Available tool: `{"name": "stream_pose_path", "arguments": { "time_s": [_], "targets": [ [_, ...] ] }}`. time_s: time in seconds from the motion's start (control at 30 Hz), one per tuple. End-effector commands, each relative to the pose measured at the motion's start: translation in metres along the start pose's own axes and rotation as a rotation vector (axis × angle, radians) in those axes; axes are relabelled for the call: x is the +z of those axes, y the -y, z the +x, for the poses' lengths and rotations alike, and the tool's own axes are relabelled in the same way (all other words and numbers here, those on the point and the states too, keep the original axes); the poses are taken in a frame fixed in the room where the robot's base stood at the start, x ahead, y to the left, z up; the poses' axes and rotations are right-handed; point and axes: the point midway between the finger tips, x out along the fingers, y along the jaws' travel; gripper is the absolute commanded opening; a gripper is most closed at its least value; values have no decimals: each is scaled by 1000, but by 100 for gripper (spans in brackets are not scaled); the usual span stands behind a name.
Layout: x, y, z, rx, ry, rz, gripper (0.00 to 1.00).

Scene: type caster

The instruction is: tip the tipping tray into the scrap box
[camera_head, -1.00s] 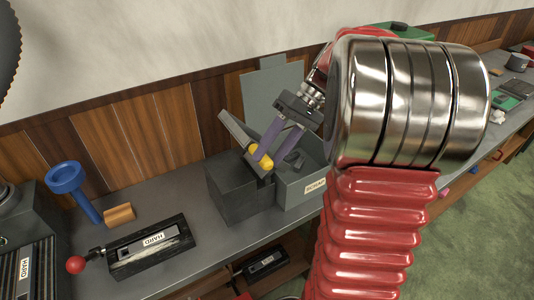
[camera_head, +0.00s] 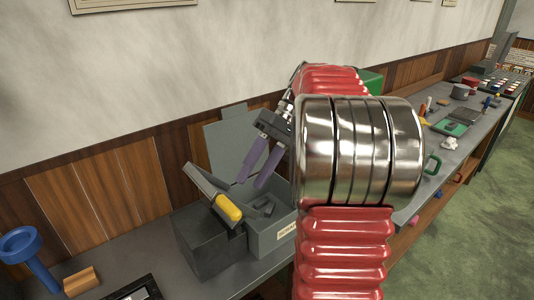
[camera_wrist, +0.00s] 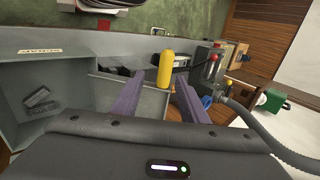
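The tipping tray (camera_head: 205,184) is a thin grey plate with a yellow handle (camera_head: 228,208). It stands steeply tilted on a dark block, beside the scrap box (camera_head: 275,234). The scrap box is grey, with a label on its front and a few dark grey pieces (camera_head: 264,207) inside; these also show in the wrist view (camera_wrist: 40,98). My gripper (camera_head: 252,183) has two purple fingers, spread apart and empty, above the scrap box and the handle. In the wrist view the yellow handle (camera_wrist: 165,70) shows beyond the fingers, clear of them. Part of the box is hidden by my arm.
A grey upright panel (camera_head: 226,145) stands behind the scrap box against the wood wall. A blue funnel-like tool (camera_head: 25,250) and a wooden block (camera_head: 80,281) lie at the left. Several tools and a green board (camera_head: 450,128) lie along the bench at the right.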

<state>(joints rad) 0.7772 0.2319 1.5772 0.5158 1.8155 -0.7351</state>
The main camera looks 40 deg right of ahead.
Motion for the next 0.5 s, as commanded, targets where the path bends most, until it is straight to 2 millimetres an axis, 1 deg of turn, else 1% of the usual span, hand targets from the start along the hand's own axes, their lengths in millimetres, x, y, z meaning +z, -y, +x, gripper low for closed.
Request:
{"name": "stream_pose_path", "arguments": {
  "time_s": [0.03,0.3,0.5],
  "targets": [
    [0,-1,-8,2,-2,1,40],
    [0,-1,-44,2,-2,2,40],
    [0,-1,-58,1,0,2,40]
  ]
}}
